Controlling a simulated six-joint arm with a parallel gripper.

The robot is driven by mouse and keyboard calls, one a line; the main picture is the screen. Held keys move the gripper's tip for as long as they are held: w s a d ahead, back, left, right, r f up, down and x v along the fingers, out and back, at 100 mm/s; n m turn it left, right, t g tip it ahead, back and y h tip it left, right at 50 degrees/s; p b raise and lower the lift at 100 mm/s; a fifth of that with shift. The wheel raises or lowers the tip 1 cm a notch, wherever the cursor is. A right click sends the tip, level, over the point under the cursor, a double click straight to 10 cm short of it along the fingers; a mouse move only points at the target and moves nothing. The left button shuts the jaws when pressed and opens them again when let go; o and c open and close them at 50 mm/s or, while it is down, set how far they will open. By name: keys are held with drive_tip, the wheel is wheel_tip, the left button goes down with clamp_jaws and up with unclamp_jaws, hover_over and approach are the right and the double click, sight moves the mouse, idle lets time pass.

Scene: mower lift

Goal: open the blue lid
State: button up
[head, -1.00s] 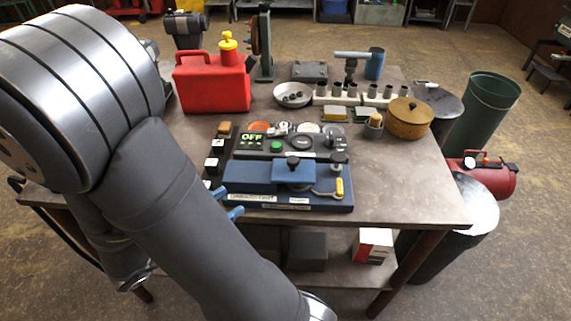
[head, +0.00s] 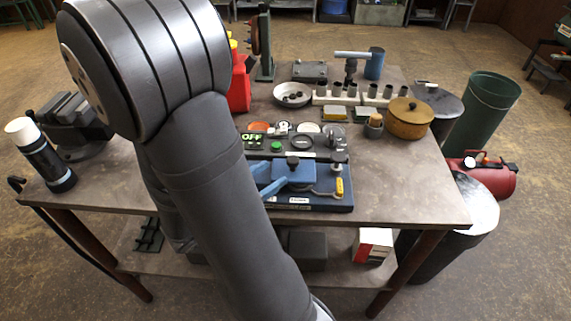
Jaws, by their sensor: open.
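The blue lid (head: 297,174) is a flat blue cover with a dark knob on top. It lies shut on a darker blue base (head: 325,204) near the front edge of the table in the head view. My gripper (head: 270,178) shows only as two light blue fingers, apart from each other, at the left part of the lid. My arm hides the rest of the gripper and the lid's left side. I cannot tell whether the fingers touch the lid.
Behind the lid is a dark panel with a green button (head: 277,146) and a lit OFF sign. A yellow-handled item (head: 340,187) lies on the base's right side. A brown pot (head: 409,117) stands farther right. The table's front right is clear.

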sight(288, 163)
drive_tip(key=shift+x, duration=2.85)
clamp_jaws()
